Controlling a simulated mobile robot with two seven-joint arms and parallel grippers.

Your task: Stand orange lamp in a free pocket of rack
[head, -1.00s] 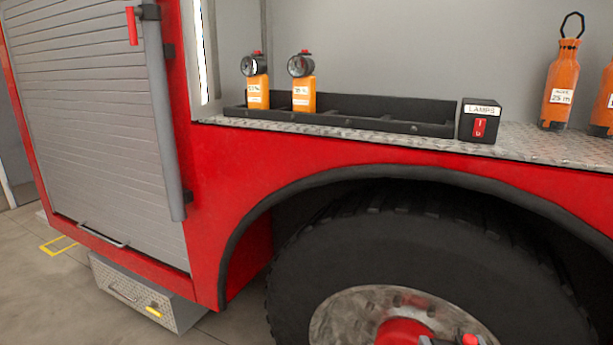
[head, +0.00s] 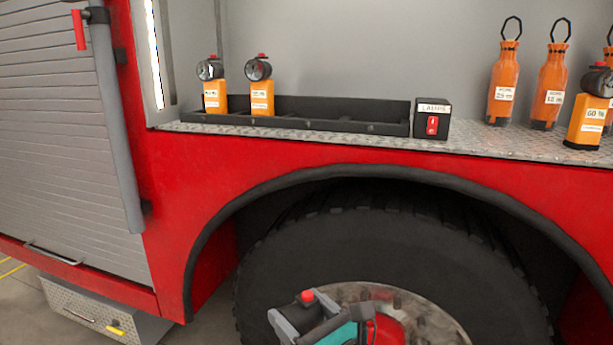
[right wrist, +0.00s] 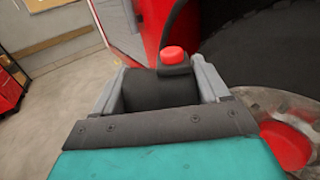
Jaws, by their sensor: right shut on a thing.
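The rack (head: 355,106) is a long black tray on the truck's metal deck. Two orange lamps with black heads and red knobs, a left one (head: 214,97) and a right one (head: 262,97), stand upright in its left end. The pockets to their right look empty. My right gripper (head: 303,314) is low in front of the wheel, below the rack. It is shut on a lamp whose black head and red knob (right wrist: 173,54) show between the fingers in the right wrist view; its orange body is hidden. My left gripper is not in view.
A black LAMPS switch box (head: 432,119) stands at the rack's right end. Farther right on the deck are several orange bottles with loops (head: 550,90) and another orange lamp (head: 588,115) labelled 60 %. The wheel arch (head: 340,172) bulges below the deck edge.

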